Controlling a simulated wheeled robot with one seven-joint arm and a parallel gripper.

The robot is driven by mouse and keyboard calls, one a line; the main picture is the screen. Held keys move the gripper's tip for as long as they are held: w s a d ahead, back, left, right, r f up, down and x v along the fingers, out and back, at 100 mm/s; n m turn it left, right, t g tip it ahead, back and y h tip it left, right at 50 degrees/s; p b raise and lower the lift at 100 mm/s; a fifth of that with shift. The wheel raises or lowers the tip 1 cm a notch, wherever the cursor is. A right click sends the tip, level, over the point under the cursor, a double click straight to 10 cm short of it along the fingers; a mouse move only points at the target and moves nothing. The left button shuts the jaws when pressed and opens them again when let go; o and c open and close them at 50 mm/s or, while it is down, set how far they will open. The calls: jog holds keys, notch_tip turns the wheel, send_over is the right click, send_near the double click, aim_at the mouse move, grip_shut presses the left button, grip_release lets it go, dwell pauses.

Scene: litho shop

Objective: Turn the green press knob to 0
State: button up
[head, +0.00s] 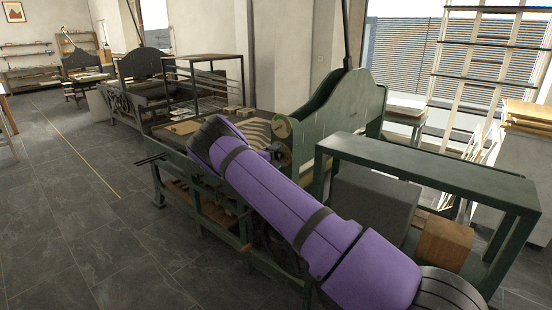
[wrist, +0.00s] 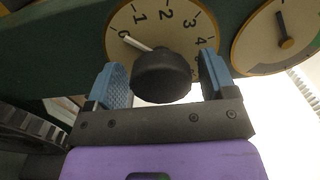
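In the wrist view a dark round press knob (wrist: 161,77) stands in front of a cream dial (wrist: 172,22) marked 0 to 4. Its white pointer (wrist: 137,42) points up and left at the 0 mark. My gripper (wrist: 165,78) has its two blue finger pads on either side of the knob. A narrow gap shows at the right pad; the left pad is very close to the knob, and I cannot tell if it touches. In the head view my purple arm reaches to the green press (head: 338,110), and the gripper and knob are mostly hidden.
A green frame table (head: 430,170) with a grey box (head: 372,207) and a wooden block (head: 444,242) stands close right of my arm. Open tiled floor (head: 80,215) lies to the left.

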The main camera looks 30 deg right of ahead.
dwell(0.3)
jog(key=v, duration=1)
jog(key=shift+a, duration=0.35)
jog(key=shift+s+r, duration=0.1)
jog(key=shift+s, duration=0.05)
